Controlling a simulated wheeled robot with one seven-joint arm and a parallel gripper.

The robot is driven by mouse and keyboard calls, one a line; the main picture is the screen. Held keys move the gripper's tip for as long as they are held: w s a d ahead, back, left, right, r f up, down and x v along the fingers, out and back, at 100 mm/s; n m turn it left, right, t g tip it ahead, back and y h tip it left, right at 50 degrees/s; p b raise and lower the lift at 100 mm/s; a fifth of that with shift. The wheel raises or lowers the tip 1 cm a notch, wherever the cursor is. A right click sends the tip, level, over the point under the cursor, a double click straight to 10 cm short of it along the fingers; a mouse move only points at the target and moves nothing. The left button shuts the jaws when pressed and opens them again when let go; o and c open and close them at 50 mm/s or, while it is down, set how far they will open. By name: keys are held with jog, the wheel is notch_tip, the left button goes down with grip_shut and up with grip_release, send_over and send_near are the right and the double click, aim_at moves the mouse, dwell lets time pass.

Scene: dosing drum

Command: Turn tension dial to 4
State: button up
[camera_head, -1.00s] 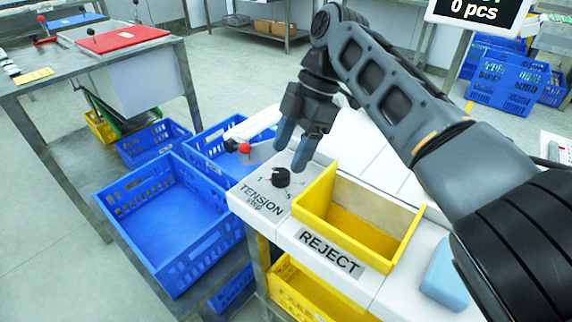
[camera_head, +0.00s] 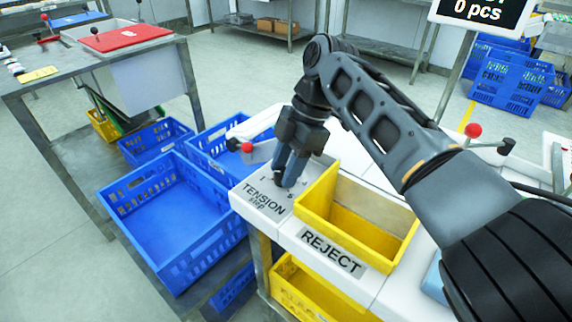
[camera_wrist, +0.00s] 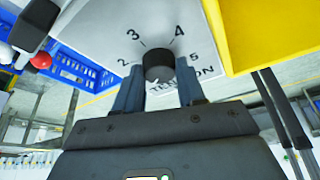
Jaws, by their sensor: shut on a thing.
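The black tension dial (camera_wrist: 158,66) shows in the wrist view on a white panel (camera_wrist: 105,30), with the numbers 2, 3, 4 and 5 around it. In the head view my gripper (camera_head: 286,180) points down at the panel corner and covers the dial. The printed TENSION label (camera_head: 264,194) lies in front of it.
The yellow reject bin (camera_head: 313,204) stands close to the right of my gripper. A red-knobbed lever (camera_head: 247,147) is just to the left, another (camera_head: 473,130) to the right behind my arm. Blue crates (camera_head: 190,269) stand on the left.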

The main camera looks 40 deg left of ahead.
jog(key=c, duration=0.4)
